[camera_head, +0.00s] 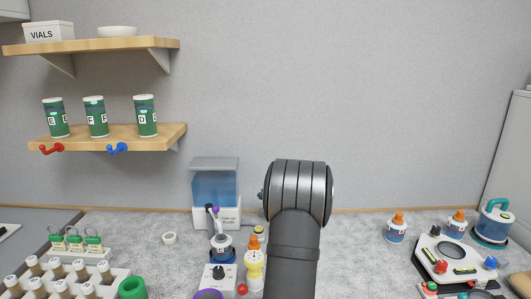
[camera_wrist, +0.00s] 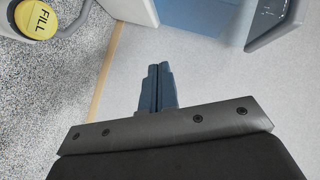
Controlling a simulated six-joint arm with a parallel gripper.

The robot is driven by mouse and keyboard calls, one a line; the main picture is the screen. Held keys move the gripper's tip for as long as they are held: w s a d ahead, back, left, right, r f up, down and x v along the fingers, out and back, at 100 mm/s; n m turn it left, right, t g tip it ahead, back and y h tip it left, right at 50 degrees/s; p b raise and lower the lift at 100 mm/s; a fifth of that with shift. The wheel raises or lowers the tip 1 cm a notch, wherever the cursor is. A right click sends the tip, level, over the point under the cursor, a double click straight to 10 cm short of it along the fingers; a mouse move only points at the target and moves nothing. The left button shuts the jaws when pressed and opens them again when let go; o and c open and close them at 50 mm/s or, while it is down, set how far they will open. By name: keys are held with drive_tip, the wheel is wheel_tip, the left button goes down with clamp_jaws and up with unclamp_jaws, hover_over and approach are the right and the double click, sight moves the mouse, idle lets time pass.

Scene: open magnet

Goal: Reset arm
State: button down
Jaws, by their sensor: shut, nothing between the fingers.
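My arm rises in the middle of the head view, and its dark joint hides part of the bench behind it. The fingers point at the pale wall, apart from any object. A yellow disc marked FILL (camera_wrist: 36,18) shows at the upper left of the wrist view.
Right of the arm stand orange-capped bottles (camera_head: 396,229) and a white device (camera_head: 443,262). Left are a blue-windowed dispenser (camera_head: 215,190), a yellow bottle (camera_head: 254,265) and a vial rack (camera_head: 115,282). The lower shelf (camera_head: 100,137) holds green cans (camera_head: 95,118).

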drive_tip(key=shift+w+f+m+t+h, duration=0.25)
drive_tip(key=shift+w+m+t+h, duration=0.05)
drive_tip(key=shift+w+h, duration=0.65)
drive_tip(key=shift+s+d, duration=0.1)
drive_tip(key=shift+s, duration=0.05)
